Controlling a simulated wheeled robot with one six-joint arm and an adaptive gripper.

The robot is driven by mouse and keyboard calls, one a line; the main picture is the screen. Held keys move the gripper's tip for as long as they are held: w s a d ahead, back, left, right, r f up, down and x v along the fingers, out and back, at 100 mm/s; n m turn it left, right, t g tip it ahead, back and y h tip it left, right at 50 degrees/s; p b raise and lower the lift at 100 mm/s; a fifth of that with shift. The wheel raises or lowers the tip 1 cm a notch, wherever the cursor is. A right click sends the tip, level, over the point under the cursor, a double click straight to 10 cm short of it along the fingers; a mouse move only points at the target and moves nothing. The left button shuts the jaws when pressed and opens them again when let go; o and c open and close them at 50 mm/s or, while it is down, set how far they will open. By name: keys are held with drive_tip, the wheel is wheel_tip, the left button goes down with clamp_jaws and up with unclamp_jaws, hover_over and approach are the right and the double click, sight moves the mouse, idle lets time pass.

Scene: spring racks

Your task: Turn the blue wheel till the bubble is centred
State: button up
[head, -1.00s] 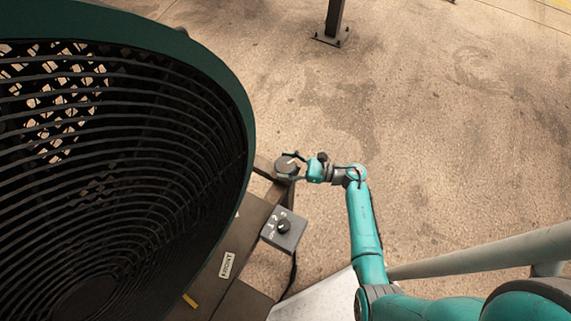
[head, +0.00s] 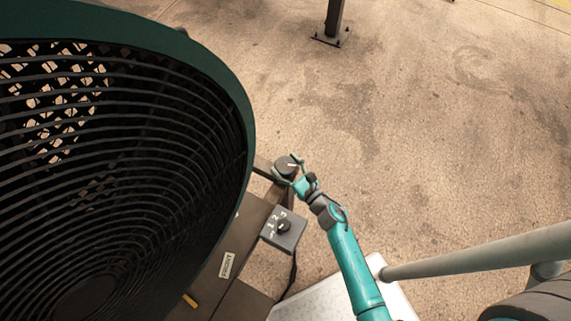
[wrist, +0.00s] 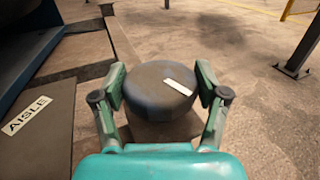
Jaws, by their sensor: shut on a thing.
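A dark grey round knob (head: 285,167) with a white mark on top stands beside the big fan-like drum; it looks grey rather than blue. It also shows in the wrist view (wrist: 150,95), with the white bar right of its centre. My gripper (head: 287,177) comes in from the lower right in the head view. In the wrist view my gripper (wrist: 160,90) has one finger on each side of the knob, shut on it. No blue wheel or bubble can be made out in either view.
A large dark drum with a ribbed grille (head: 130,170) fills the left. A small grey box (head: 284,229) with a black dial and numbers sits below the knob. A pale rail (head: 480,258) crosses the lower right. The concrete floor at right is open, with a post (head: 335,20) farther off.

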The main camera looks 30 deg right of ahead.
drive_tip(key=shift+m+h, duration=0.5)
drive_tip(key=shift+h, duration=0.3)
drive_tip(key=o, duration=1.2)
drive_tip(key=s, duration=0.4)
drive_tip(key=s+d, duration=0.1)
drive_tip(key=s, duration=0.6)
drive_tip(key=shift+s+d, duration=0.4)
